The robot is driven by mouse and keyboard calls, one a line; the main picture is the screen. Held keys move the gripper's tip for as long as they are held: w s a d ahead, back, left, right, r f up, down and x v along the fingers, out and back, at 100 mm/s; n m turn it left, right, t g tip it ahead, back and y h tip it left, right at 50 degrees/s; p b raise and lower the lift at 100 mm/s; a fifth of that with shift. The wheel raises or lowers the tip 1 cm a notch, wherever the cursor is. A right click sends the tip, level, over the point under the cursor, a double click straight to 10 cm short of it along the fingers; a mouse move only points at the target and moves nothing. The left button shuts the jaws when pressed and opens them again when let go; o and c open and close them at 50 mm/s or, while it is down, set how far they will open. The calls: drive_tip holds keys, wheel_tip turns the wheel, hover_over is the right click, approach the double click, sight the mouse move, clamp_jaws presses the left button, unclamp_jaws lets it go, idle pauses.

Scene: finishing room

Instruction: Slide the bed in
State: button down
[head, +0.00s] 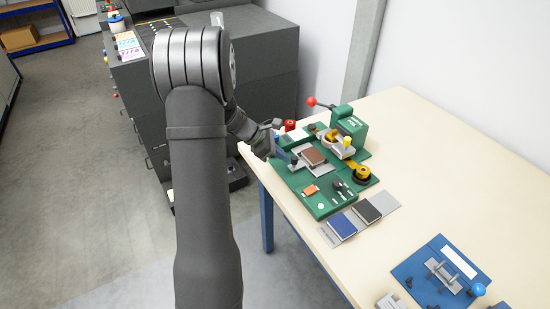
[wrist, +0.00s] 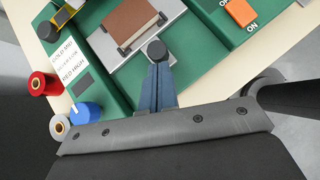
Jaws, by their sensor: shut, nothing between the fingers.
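The green foil press (head: 348,130) stands on the cream table. Its grey sliding bed (head: 301,165) carries a brown book (head: 314,156) and sits out in front of the press head. In the wrist view the bed (wrist: 118,55) has a round black knob (wrist: 156,50) at its near edge, and the brown book (wrist: 135,24) lies flat on it. My gripper (wrist: 157,72) is shut and empty, its blue fingertips right at the knob; whether they touch it I cannot tell. In the head view my gripper (head: 281,148) is at the left side of the press, partly hidden by my arm.
An orange switch (wrist: 240,12) is on the green base. A red-balled lever (head: 311,102) rises behind. A red roll (wrist: 43,84) and blue dial (wrist: 86,112) are near my gripper.

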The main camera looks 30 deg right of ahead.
drive_tip(key=d, duration=0.7)
drive_tip(key=shift+d, duration=0.65)
drive_tip(key=shift+s+r, duration=0.1)
drive_tip(key=shift+w+a, duration=0.25)
drive_tip(key=shift+a, duration=0.05)
drive_tip(key=a, duration=0.1)
drive_tip(key=w+a, duration=0.1)
drive_tip(key=a, duration=0.1)
drive_tip(key=shift+w, duration=0.3)
drive_tip(key=v, duration=1)
drive_tip(key=shift+a, duration=0.25)
drive_tip(key=shift+w, duration=0.1)
